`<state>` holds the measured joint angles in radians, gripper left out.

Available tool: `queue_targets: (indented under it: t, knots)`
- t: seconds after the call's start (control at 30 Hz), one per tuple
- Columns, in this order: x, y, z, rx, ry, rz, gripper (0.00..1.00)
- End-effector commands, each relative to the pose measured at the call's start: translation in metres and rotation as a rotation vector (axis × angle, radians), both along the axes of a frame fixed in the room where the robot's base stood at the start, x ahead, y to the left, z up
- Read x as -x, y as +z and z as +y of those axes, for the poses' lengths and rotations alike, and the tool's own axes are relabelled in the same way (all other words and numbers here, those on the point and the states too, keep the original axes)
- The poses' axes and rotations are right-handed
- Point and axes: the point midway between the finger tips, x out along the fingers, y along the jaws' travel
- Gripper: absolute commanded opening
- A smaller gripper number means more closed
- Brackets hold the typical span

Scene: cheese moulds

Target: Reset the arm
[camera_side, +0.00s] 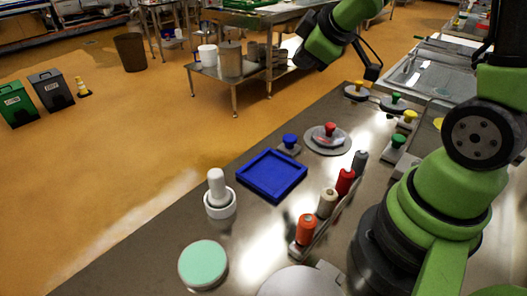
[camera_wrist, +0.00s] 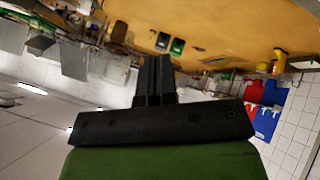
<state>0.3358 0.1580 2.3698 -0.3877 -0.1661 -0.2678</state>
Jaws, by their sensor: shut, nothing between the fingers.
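My gripper (camera_wrist: 155,75) shows in the wrist view with its two black fingers together and nothing between them. It is raised, and the wrist view looks out over the room, with the orange floor at the top and the ceiling at the lower left. In the side view my green arm reaches up at the top, above the steel table (camera_side: 130,255). I cannot make out the fingers clearly there. No object on the table is touched by the arm's raised end.
The table holds a blue square tray (camera_side: 271,175), a white mortar with pestle (camera_side: 218,198), a mint-topped round tub (camera_side: 203,262), a red-knobbed round lid (camera_side: 328,138) and a row of coloured spools (camera_side: 306,230). Several coloured-knob pieces (camera_side: 398,144) stand at the right. The air above is clear.

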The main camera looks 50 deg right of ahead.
Motion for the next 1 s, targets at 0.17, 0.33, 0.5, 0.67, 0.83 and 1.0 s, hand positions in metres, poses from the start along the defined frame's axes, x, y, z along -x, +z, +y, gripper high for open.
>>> queue_targets:
  t: [0.17,0.33,0.5,0.67,0.83,1.0]
  knots:
    - [0.045,0.051,0.034,-0.213,-0.25,-0.035,0.0]
    - [0.097,0.074,0.075,-0.495,-0.413,-0.016,0.0]
    - [0.138,0.082,0.108,-0.715,-0.481,0.044,0.0]
    - [0.149,0.083,0.116,-0.767,-0.492,0.067,0.0]
    - [0.149,0.083,0.116,-0.767,-0.492,0.067,0.0]
    - [0.149,0.083,0.116,-0.767,-0.492,0.067,0.0]
